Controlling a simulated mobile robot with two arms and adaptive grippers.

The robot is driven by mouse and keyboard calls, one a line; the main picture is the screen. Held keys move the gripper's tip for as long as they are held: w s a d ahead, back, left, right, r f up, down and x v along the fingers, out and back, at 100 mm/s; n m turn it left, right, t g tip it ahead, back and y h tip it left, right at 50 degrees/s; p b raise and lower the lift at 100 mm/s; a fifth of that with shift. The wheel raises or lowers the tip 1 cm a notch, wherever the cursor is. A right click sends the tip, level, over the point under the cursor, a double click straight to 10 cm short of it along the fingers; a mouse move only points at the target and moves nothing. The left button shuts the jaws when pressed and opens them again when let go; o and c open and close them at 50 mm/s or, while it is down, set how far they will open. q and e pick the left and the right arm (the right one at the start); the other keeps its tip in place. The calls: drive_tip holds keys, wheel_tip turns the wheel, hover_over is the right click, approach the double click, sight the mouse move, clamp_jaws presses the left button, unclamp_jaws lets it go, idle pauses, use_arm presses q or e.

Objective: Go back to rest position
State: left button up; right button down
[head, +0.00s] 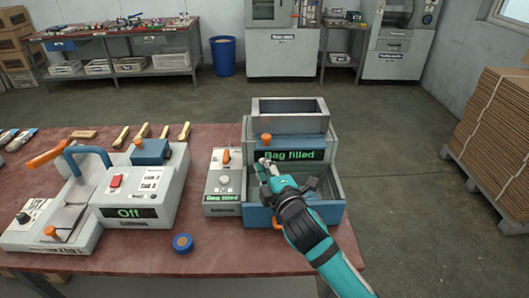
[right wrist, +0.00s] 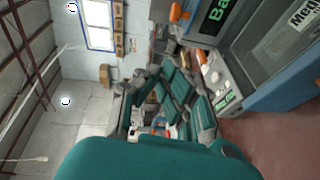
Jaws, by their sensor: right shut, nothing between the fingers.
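My right gripper (head: 265,168) is shut and empty. In the head view it is in front of the bag filling machine (head: 290,118), close to its green "Bag filled" display (head: 289,154); I cannot tell whether it touches. My right arm comes in from the lower right, over the machine's blue tray (head: 332,213). In the right wrist view the gripper (right wrist: 135,110) shows with its teal fingers, and part of the machine (right wrist: 265,60) is at the upper right. My left gripper is in neither view.
A control box (head: 222,182) stands left of the filler. A press machine (head: 140,195) showing "Off" stands further left on the red table (head: 225,262). A blue tape roll (head: 182,243) lies near the front. Several wooden spoons (head: 143,130) lie behind. Stacked cardboard (head: 495,125) stands right.

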drive_tip(key=s+d+f+m+g+h, duration=0.4)
drive_tip(key=s+d+f+m+g, duration=0.2)
drive_tip(key=s+d+f+m, duration=0.6)
drive_tip(key=s+d+f+m+g, duration=0.2)
drive_tip(key=s+f, duration=0.1)
drive_tip(key=s, duration=0.4)
drive_tip(key=s+d+f+m+g+h, duration=0.1)
drive_tip(key=s+d+f+m+g, duration=0.1)
drive_tip(key=s, duration=0.6)
drive_tip(key=s+d+f+m+g, duration=0.2)
drive_tip(key=s+d+f, duration=0.1)
drive_tip(key=s, duration=0.4)
wheel_tip(320, 180, down, 26)
drive_tip(key=s+g, duration=0.2)
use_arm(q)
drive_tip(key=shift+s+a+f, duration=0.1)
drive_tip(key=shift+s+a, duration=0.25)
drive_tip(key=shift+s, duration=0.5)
use_arm(e)
drive_tip(key=s+d+f+g, duration=0.1)
drive_tip(key=s+d+f, duration=0.1)
drive_tip(key=s+f, duration=1.4)
drive_tip(key=shift+s+d+f, duration=0.3)
drive_tip(key=shift+s, duration=0.05)
